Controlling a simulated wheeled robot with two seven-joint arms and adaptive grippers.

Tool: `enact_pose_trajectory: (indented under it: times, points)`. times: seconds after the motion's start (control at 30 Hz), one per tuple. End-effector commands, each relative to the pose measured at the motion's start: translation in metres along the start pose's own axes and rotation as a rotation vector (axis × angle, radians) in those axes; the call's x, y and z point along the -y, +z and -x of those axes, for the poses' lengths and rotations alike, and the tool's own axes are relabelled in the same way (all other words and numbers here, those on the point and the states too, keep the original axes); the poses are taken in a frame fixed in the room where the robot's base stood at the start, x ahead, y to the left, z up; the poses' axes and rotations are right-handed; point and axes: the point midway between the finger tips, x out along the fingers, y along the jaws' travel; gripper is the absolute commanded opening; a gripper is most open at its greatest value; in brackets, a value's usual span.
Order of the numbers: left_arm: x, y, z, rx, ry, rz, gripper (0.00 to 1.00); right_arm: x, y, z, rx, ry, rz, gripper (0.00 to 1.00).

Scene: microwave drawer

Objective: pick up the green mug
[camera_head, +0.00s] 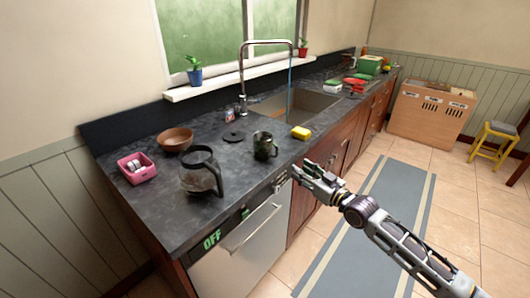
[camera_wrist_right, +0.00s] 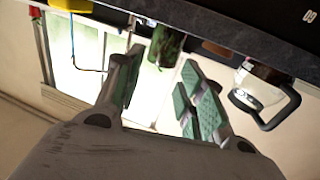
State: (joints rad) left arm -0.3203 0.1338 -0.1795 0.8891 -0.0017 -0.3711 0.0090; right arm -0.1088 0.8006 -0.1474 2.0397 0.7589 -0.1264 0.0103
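The green mug (camera_head: 265,146) is dark and mottled and stands upright on the dark counter (camera_head: 135,205), left of the sink. In the right wrist view the green mug (camera_wrist_right: 166,46) shows upside down near the top, beyond the fingers and roughly between them. My right gripper (camera_head: 302,170) is at the counter's front edge, to the right of the mug and apart from it. In the wrist view its padded fingers (camera_wrist_right: 158,88) are spread wide with nothing between them. My left gripper is not in view.
A glass coffee pot (camera_head: 201,172) stands left of the mug, with a brown bowl (camera_head: 175,139) and pink container (camera_head: 137,168) beyond. A black lid (camera_head: 234,136) lies behind the mug. A yellow sponge (camera_head: 301,132) lies right of it, by the sink (camera_head: 300,103).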

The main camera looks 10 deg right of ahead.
Motion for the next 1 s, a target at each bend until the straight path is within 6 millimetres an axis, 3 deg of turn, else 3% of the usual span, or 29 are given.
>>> enact_pose_trajectory:
  times: [0.57,1.0]
  points:
    - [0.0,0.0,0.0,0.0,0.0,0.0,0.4,0.001,-0.002,-0.002,-0.003,-0.002,0.0,0.39]
    - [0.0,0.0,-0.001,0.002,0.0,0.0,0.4,0.001,-0.003,-0.025,-0.005,-0.002,0.0,0.39]
